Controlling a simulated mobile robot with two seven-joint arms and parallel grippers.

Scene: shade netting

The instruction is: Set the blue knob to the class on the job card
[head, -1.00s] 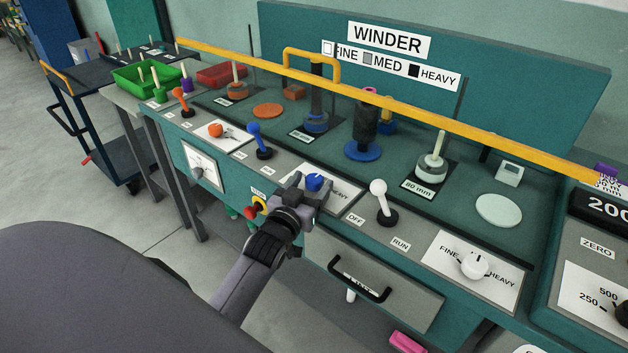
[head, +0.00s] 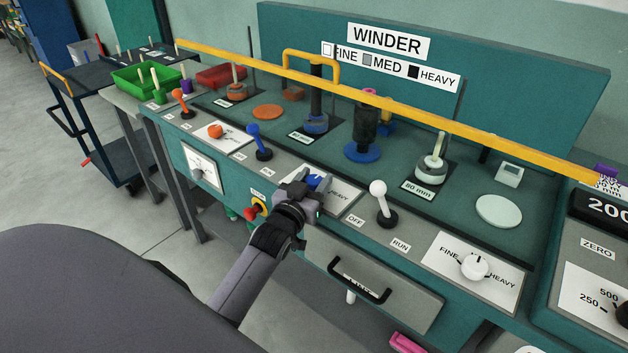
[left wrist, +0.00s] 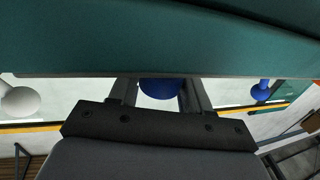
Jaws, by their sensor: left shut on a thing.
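The blue knob (head: 313,182) sits on a white dial plate (head: 341,196) on the front of the winder panel. The word HEAVY shows at the plate's right; the rest of its scale is hidden by my gripper. My left gripper (head: 308,184) is shut on the blue knob. In the left wrist view the blue knob (left wrist: 160,89) shows between the two fingers. The knob's pointer is hidden. A sign (head: 390,62) on the back board reads FINE, MED and HEAVY beside white, grey and black squares. I cannot make out a job card. My right gripper is not in view.
A blue lever (head: 259,142) stands left of the knob, a white lever (head: 380,203) right of it. A white knob (head: 474,265) is further right. A yellow rail (head: 400,112) crosses above the bench. A red button (head: 252,213) and a drawer handle (head: 358,284) are below.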

